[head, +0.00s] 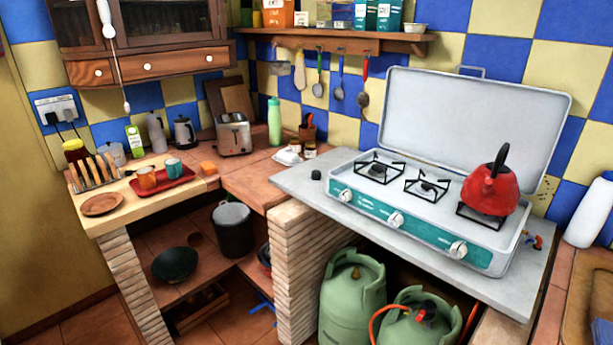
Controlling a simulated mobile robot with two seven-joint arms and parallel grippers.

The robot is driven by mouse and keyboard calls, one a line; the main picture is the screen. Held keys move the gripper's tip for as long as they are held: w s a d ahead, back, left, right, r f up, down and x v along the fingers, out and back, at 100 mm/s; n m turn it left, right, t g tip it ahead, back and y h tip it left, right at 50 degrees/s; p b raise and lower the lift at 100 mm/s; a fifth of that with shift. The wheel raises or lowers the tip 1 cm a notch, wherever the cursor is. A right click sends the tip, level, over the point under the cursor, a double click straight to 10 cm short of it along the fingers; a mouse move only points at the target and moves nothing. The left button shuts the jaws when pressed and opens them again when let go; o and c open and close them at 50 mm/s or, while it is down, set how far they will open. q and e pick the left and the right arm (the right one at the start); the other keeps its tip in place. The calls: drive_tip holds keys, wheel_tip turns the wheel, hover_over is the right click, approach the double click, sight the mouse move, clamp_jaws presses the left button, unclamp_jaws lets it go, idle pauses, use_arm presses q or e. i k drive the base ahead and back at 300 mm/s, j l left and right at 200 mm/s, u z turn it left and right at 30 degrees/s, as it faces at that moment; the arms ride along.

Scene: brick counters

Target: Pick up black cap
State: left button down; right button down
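A small black cap (316,174) sits on the grey slab (300,187), just left of the gas stove (420,212). It stands apart from the stove's left front corner, with bare slab around it. Neither of my grippers is in view.
The stove's raised lid (470,125) stands behind the burners, and a red kettle (490,188) is on the right burner. Utensils hang above from a shelf (340,40). Green gas bottles (352,300) stand below.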

sight(315, 174)
drive_tip(key=z, duration=0.65)
drive_tip(key=i+j+z, duration=0.1)
drive_tip(key=z, duration=0.25)
drive_tip(key=j+z, duration=0.55)
drive_tip(key=z, duration=0.2)
drive_tip(key=j+z, duration=0.25)
drive_tip(key=j, duration=0.2)
drive_tip(key=j+z, duration=0.3)
drive_tip(key=j, duration=0.15)
drive_tip(key=k+j, duration=0.1)
drive_tip(key=j, duration=0.35)
drive_tip(key=k+j+z, duration=0.1)
drive_tip(key=j, duration=0.4)
drive_tip(key=k+j, duration=0.1)
drive_tip(key=j, duration=0.35)
drive_tip(key=k+j+z, duration=0.1)
drive_tip(key=j, duration=0.35)
